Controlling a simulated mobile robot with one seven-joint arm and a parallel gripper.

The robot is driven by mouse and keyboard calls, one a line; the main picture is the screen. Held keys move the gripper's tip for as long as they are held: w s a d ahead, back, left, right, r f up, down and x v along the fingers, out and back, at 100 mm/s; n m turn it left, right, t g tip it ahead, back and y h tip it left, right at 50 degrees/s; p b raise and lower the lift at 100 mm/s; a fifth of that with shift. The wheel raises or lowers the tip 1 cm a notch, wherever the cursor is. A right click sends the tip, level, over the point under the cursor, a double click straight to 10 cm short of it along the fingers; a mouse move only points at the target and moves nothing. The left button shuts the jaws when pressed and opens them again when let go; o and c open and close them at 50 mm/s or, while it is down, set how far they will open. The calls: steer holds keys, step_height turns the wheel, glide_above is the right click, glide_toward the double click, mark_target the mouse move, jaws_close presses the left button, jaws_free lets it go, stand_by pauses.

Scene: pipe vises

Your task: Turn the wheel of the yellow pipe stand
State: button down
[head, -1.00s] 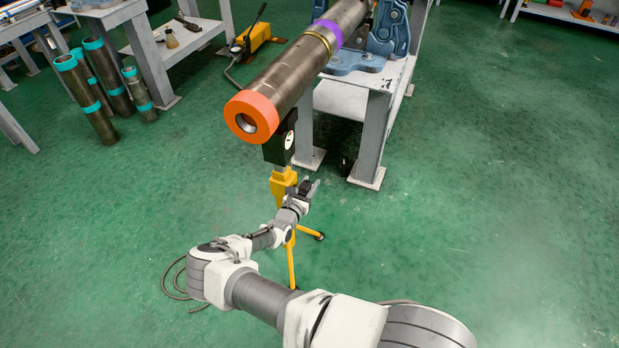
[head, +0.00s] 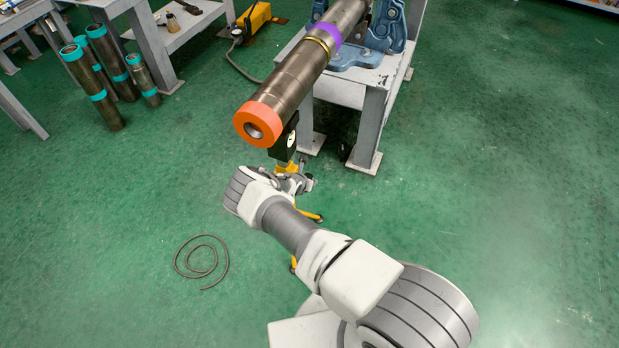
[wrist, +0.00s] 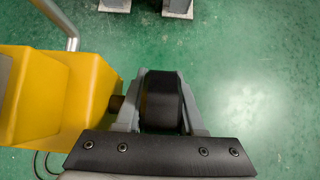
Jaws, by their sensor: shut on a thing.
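The yellow pipe stand (head: 284,168) stands under the near, orange-banded end of a long pipe (head: 290,82). Its dark upper part (head: 286,143) reaches up to the pipe. My arm covers much of the stand's lower part in the head view. In the wrist view the stand's yellow body (wrist: 60,95) fills the left side, with a short brown shaft (wrist: 115,103) pointing right. The black wheel (wrist: 160,100) sits right of that shaft, between my fingers. My gripper (wrist: 161,112) is shut on it; in the head view my gripper (head: 301,183) is small and partly hidden.
A grey table (head: 368,110) with a blue vise (head: 385,35) stands behind the stand. Several pipes with teal bands (head: 100,85) stand at the left. A coiled cable (head: 203,262) lies on the floor. The green floor at the right is clear.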

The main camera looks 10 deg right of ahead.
steer(key=shift+w+f+g+y+b, duration=0.1)
steer(key=shift+f+g+y+b, duration=0.45)
steer(key=shift+b, duration=2.6)
steer(key=g+b, duration=0.1)
steer(key=b, duration=0.1)
steer(key=y+b, duration=0.1)
steer(key=b, duration=0.2)
steer(key=shift+s+a+g, duration=0.2)
steer(key=shift+a+g, duration=0.05)
steer(key=shift+g, duration=0.1)
steer(key=shift+s+a+g+y+b, duration=0.1)
steer(key=shift+s+g+y+b, duration=0.1)
steer(key=shift+g+y+b, duration=0.35)
steer(key=g+b, duration=0.1)
steer(key=g+y+b, duration=0.2)
steer(key=shift+s+a+f+g, duration=0.25)
steer(key=shift+s+f, duration=0.15)
steer(key=g+y+b, duration=0.1)
steer(key=g+b, duration=0.1)
steer(key=b, duration=0.1)
steer(key=shift+s+a+y, duration=0.3)
steer(key=shift+y, duration=0.1)
steer(key=shift+s+r+g+y+b, duration=0.15)
steer(key=shift+r+g+y+b, duration=0.25)
steer(key=shift+b, duration=0.6)
steer(key=shift+a, duration=0.1)
steer(key=c, duration=0.5)
jaws_free()
steer(key=shift+f, duration=0.1)
